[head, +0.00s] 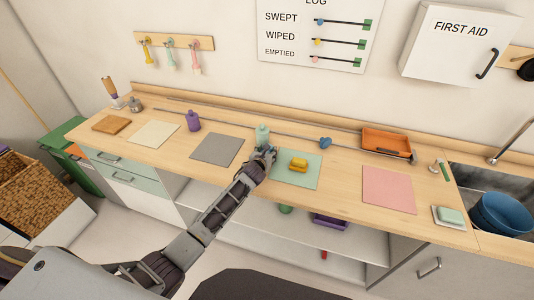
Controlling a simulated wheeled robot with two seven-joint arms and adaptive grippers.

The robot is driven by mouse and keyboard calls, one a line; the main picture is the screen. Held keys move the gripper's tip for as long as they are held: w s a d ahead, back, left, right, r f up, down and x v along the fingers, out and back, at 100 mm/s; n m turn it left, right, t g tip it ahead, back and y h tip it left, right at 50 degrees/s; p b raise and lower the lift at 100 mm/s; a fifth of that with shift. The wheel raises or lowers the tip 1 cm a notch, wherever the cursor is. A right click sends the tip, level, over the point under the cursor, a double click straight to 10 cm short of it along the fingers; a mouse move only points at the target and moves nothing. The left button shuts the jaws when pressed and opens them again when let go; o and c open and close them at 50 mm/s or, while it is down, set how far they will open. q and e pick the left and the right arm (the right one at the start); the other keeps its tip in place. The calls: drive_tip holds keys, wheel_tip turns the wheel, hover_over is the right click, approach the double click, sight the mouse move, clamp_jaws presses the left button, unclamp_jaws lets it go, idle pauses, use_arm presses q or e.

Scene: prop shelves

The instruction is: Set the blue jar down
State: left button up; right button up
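A pale blue-green jar (262,131) stands upright at the back of the wooden counter, between the grey mat (217,149) and the green mat (311,181). My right gripper is out of view.
A yellow sponge-like block (298,164) lies on the green mat. A purple bottle (193,121) stands left of the jar. The pink mat (389,190) and cream mat (153,134) are bare. An orange tray (386,142) sits right.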

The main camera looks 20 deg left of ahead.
use_arm(q)
drive_tip(key=shift+r, duration=0.2)
drive_tip(key=shift+r, duration=4.8)
drive_tip(key=shift+r+g+p, duration=0.15)
drive_tip(key=shift+g+p, duration=0.15)
drive_tip(key=shift+g, duration=0.1)
drive_tip(key=shift+a+r+g+p, duration=0.2)
drive_tip(key=shift+g+p, duration=0.1)
drive_tip(key=shift+g, duration=0.3)
drive_tip(key=shift+a+r+g+p, duration=0.15)
drive_tip(key=shift+a+g+p, duration=0.2)
drive_tip(key=shift+a+g, duration=0.2)
drive_tip(key=shift+r, duration=0.1)
